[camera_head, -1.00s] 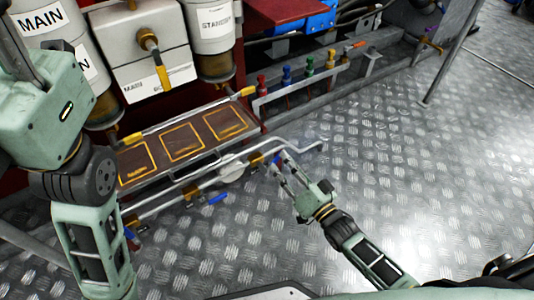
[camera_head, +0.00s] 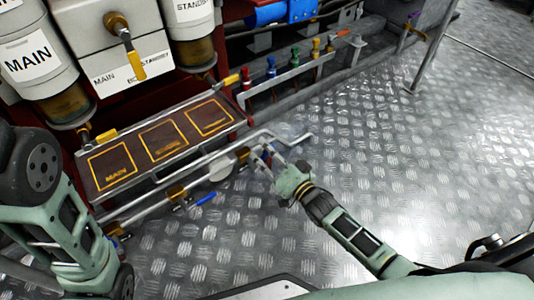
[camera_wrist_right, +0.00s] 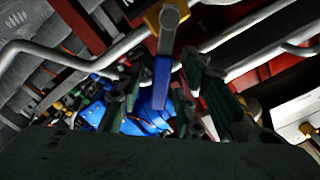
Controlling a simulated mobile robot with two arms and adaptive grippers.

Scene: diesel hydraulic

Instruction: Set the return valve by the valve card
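My right gripper (camera_head: 264,160) is at the low pipe (camera_head: 215,170) in front of the tray. In the right wrist view its fingers (camera_wrist_right: 172,100) are apart, with a blue valve handle (camera_wrist_right: 162,80) between them; I cannot tell whether they touch it. In the head view this handle is partly hidden at the fingertips. Another blue handle (camera_head: 205,198) sits on the pipework to the left. Which valve is the return valve cannot be read. No valve card can be made out. My left arm shows at the left edge; its gripper is out of view.
A brown tray (camera_head: 128,152) has three yellow-outlined squares. Behind are a white box with a yellow-handled selector (camera_head: 137,65) and filters labelled MAIN (camera_head: 38,62) and STANDBY (camera_head: 195,8). Coloured valves line a rail (camera_head: 290,72).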

